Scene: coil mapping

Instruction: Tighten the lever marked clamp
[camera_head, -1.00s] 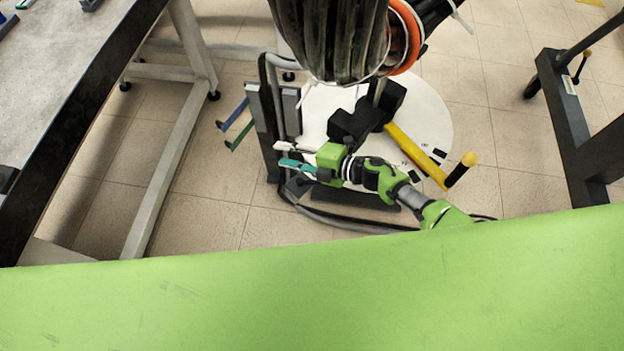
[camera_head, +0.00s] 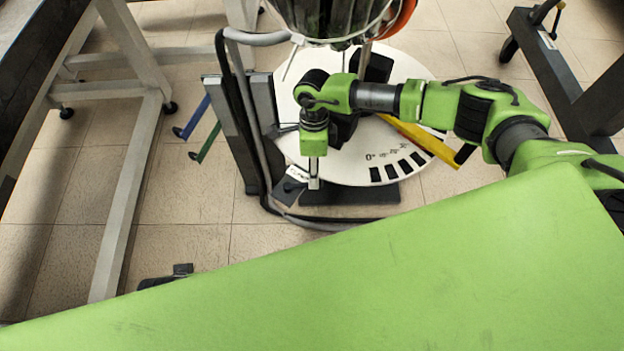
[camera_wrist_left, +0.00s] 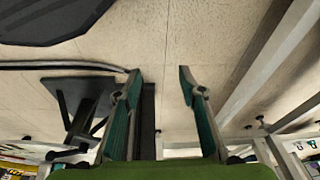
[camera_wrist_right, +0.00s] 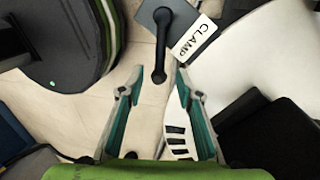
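The white label reading CLAMP (camera_wrist_right: 193,39) shows in the right wrist view beside a black lever (camera_wrist_right: 161,45) on a dark square plate. The lever's rounded end lies between the fingertips of my right gripper (camera_wrist_right: 158,72) in the picture; I cannot tell whether they touch. That gripper is open. In the head view my right gripper (camera_head: 314,183) points down at the stand's near left corner, by the label (camera_head: 298,173); the lever is mostly hidden there. My left gripper (camera_wrist_left: 160,72) is open and empty over the floor in its wrist view.
A white disc (camera_head: 350,165) with degree marks lies behind my right gripper, with a yellow bar (camera_head: 425,138) at its right. Blue (camera_head: 192,117) and green (camera_head: 206,142) levers stick out left. A dark coil (camera_head: 330,15) hangs above. Table legs stand on both sides.

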